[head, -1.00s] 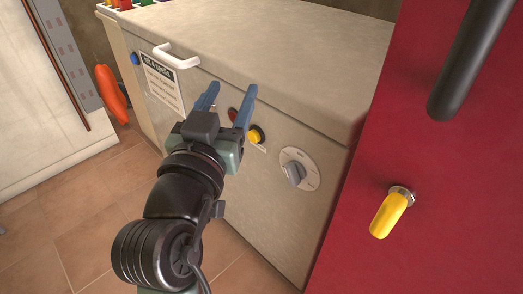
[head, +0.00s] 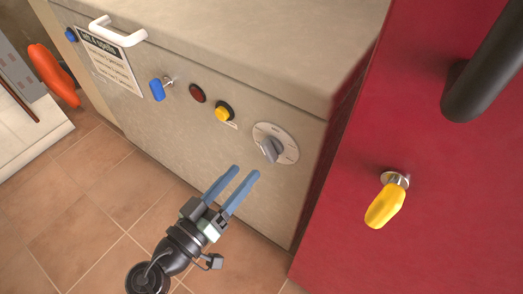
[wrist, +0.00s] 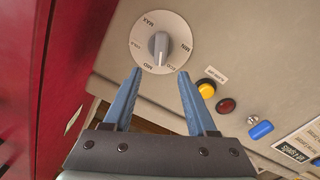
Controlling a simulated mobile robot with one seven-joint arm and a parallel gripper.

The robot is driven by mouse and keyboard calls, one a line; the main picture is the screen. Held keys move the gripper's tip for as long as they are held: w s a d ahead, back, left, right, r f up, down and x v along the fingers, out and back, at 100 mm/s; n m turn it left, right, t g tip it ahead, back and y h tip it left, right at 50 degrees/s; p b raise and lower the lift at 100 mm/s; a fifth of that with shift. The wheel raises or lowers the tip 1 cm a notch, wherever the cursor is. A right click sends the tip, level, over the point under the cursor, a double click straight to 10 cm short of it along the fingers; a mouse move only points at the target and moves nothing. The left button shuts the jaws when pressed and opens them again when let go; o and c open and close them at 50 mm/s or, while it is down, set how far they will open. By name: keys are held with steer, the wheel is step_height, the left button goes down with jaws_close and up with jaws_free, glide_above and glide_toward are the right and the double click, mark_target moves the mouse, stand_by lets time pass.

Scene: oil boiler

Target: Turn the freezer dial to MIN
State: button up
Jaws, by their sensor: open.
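The freezer dial (head: 272,148) is a grey knob on a round white plate, set at the right end of the beige freezer front (head: 180,130).
Left of the dial are a yellow button (head: 223,113), a red button (head: 197,93) and a blue switch (head: 158,90). A white handle (head: 117,36) is near the lid. A red panel (head: 340,230) with a yellow handle (head: 385,205) stands to the right. The tiled floor is clear.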

mark_target(263, 150)
steer(key=b+x, duration=0.1)
steer(key=x, duration=0.7)
steer(key=shift+c, duration=0.3)
jaws_close()
